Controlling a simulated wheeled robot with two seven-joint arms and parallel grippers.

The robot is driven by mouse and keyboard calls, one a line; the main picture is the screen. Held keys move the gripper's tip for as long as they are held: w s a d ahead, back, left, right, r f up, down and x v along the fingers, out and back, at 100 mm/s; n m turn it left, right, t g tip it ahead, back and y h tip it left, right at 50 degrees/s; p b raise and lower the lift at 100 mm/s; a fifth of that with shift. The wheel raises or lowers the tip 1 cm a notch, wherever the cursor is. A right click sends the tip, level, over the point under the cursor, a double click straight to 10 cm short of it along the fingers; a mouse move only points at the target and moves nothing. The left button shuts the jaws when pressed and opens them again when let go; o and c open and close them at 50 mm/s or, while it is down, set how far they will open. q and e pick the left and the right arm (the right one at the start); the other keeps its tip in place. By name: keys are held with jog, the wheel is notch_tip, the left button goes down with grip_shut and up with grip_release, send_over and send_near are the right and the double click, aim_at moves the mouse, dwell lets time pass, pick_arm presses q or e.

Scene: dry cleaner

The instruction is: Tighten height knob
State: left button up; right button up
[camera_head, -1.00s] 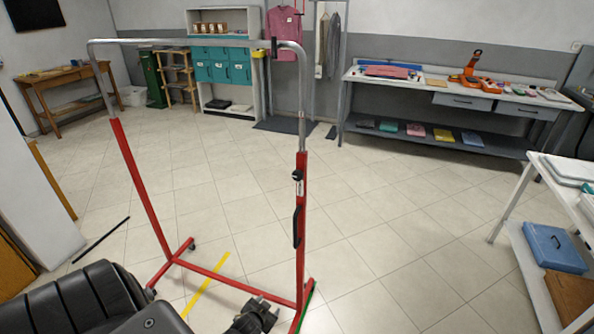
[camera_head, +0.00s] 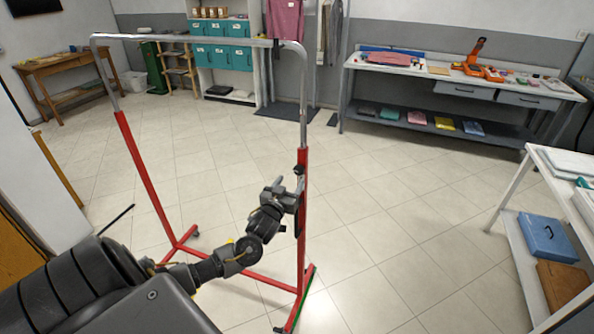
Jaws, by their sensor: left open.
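The garment rack has red lower posts and a chrome upper frame (camera_head: 200,38). It stands on the floor in front of me. The black height knob (camera_head: 300,170) is near the top of its right red post (camera_head: 303,240). My left gripper (camera_head: 284,188) is raised beside that post, just below and left of the knob. It is open, with nothing seen between its fingers, and I cannot tell whether it touches the post. The gripper partly hides the black handle below the knob. My right gripper is not in view.
A white shelf table (camera_head: 550,170) with a blue case (camera_head: 548,240) stands at the right. A grey workbench (camera_head: 420,75) is along the back wall, and a wooden desk (camera_head: 60,65) is at the back left. The tiled floor right of the rack is clear.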

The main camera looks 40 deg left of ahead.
aim_at(298, 171)
pick_arm(q)
jog(key=p+x, duration=0.1)
jog(key=x, duration=0.6)
jog(key=shift+w+p, duration=0.15)
jog(key=shift+p, duration=0.15)
jog(key=c, duration=1)
